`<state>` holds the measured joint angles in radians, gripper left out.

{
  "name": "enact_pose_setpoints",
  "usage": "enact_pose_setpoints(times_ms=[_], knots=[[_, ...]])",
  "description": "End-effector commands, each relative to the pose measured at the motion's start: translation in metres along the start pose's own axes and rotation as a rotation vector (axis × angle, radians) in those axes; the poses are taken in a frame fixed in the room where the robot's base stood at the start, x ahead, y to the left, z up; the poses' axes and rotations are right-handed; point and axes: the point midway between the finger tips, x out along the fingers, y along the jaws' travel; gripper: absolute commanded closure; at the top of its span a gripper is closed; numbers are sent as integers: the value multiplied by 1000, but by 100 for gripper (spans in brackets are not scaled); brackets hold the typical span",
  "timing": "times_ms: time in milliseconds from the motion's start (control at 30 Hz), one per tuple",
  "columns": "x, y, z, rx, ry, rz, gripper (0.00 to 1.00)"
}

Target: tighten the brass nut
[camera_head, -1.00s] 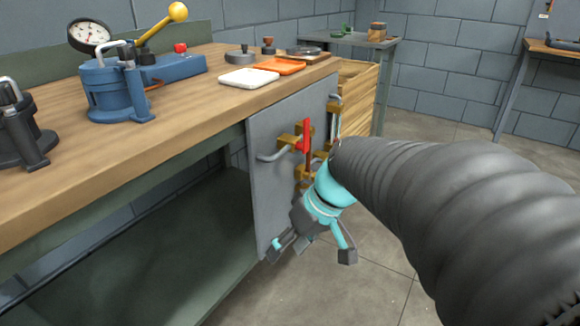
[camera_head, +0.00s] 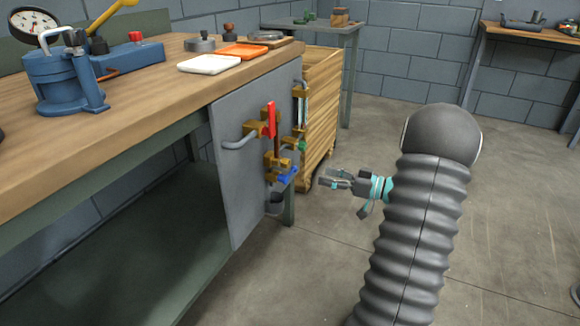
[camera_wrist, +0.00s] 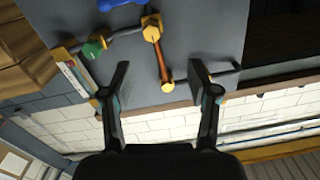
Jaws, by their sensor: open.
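A grey panel (camera_head: 235,185) on the bench's end carries pipes and several brass fittings (camera_head: 278,160), with a red lever (camera_head: 270,120) and a blue handle (camera_head: 288,175). In the wrist view, a brass fitting (camera_wrist: 152,28) sits at the upper end of a copper-coloured tube (camera_wrist: 160,55), with a brass ring at its lower end. I cannot tell which brass piece is the nut. My gripper (camera_head: 335,180) is open and empty, to the right of the panel and apart from it. In the wrist view its fingers (camera_wrist: 158,78) stand on either side of the tube's lower end.
A green handle (camera_wrist: 94,48) and another brass fitting lie left of the tube in the wrist view. A wooden crate (camera_head: 320,110) stands behind the panel. The workbench (camera_head: 140,115) holds a blue gauge device (camera_head: 60,75) and trays.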

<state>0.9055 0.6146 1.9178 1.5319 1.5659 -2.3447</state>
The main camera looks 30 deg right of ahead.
Motion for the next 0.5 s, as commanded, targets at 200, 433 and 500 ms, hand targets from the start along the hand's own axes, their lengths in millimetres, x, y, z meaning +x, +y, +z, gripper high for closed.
enact_pose_setpoints(times_ms=[200,433,500], knots=[[-1,12,2,-33,34,27,40],[36,12,1,-32,32,24,40],[49,12,1,-31,32,24,40]])
